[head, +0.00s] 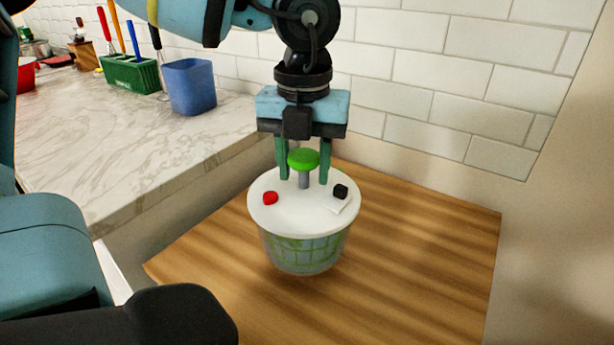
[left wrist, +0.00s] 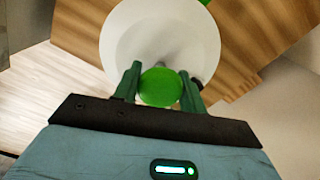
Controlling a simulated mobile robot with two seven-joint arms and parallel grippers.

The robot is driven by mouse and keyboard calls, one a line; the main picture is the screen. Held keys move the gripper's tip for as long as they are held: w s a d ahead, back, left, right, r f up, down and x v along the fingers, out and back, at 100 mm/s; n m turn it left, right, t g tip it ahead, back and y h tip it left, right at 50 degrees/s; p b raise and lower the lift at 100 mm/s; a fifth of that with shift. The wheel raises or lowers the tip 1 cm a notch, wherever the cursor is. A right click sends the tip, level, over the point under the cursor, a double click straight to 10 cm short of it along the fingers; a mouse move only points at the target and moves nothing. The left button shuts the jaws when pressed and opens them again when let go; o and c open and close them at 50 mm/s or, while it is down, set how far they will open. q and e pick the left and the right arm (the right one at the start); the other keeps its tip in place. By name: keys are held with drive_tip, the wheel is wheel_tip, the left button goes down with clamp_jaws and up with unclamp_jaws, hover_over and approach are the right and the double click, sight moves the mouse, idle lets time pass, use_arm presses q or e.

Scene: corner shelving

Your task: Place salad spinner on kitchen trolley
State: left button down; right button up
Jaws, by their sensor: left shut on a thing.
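The salad spinner (head: 305,225) has a white lid with a green knob (head: 303,158) on a short grey stem, a red button and a black button, over a clear bowl with a green basket. My left gripper (head: 304,180) points down with its fingers shut around the stem just below the knob. The left wrist view shows the same knob (left wrist: 160,87) between the fingers over the white lid (left wrist: 150,40). The spinner is upright over the wooden top of the kitchen trolley (head: 430,240); I cannot tell whether its base touches the wood. My right gripper is out of view.
A marble counter (head: 110,150) lies left of the trolley, with a blue cup (head: 190,88) and a green utensil holder (head: 130,73) on it. A white tiled wall (head: 440,80) stands behind. The trolley top is otherwise clear, with free wood to the right.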

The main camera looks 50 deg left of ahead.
sight(307, 187)
use_arm(q)
drive_tip(key=shift+w+d+f, duration=0.15)
drive_tip(key=shift+d, duration=0.05)
drive_tip(key=shift+f, duration=1.65)
drive_tip(key=shift+f+b, duration=0.2)
drive_tip(key=shift+b, duration=0.1)
drive_tip(key=c, duration=0.8)
unclamp_jaws()
drive_tip(key=shift+r, duration=0.15)
